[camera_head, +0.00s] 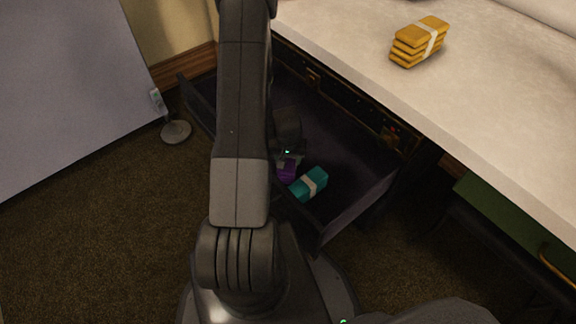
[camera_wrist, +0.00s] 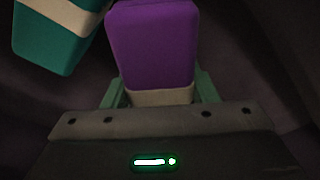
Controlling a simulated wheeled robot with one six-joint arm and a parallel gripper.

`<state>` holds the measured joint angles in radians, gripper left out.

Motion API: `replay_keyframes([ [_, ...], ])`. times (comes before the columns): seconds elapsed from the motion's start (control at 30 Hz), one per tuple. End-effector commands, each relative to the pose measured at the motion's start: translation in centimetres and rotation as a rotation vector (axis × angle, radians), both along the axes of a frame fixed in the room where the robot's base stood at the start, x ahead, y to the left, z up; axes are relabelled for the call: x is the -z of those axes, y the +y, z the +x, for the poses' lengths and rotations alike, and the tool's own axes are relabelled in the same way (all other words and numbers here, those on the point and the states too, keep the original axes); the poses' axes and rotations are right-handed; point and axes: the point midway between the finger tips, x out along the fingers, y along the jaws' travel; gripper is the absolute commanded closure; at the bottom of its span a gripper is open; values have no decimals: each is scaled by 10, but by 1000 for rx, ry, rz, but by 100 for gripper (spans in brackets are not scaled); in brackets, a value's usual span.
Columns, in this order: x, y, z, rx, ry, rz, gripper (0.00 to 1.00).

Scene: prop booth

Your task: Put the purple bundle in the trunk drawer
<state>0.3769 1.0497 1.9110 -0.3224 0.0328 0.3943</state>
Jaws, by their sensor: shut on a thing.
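The purple bundle (camera_wrist: 152,45) has a pale band and is between the fingers of my gripper (camera_wrist: 160,92) in the wrist view. My gripper is shut on it at the band. In the head view the purple bundle (camera_head: 286,170) shows only in part beside my arm, inside the outline of the open trunk drawer (camera_head: 345,212). The drawer is dark and pulled out below the pale tabletop. I cannot tell whether the bundle touches the drawer floor. My arm hides part of the drawer.
A teal bundle (camera_head: 309,184) with a pale band lies in the drawer just right of the purple one. A stack of yellow bundles (camera_head: 419,42) sits on the pale tabletop (camera_head: 480,90). A grey panel (camera_head: 70,80) on a round foot stands at left.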

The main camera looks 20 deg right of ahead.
Motion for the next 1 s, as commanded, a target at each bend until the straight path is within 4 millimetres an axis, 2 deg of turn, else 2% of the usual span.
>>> replay_keyframes([
  [0.03, 12, 0, 0, 0, 0, 0, 76],
  [0.2, 27, 0, 0, 0, 0, 0, 76],
  [0.63, 31, 0, 0, 0, 0, 0, 76],
  [0.67, 30, 0, 0, 0, 0, 0, 45],
  [0.77, 29, 0, 0, 0, 0, 0, 26],
  [1.0, 29, 0, 0, 0, 0, 0, 26],
])
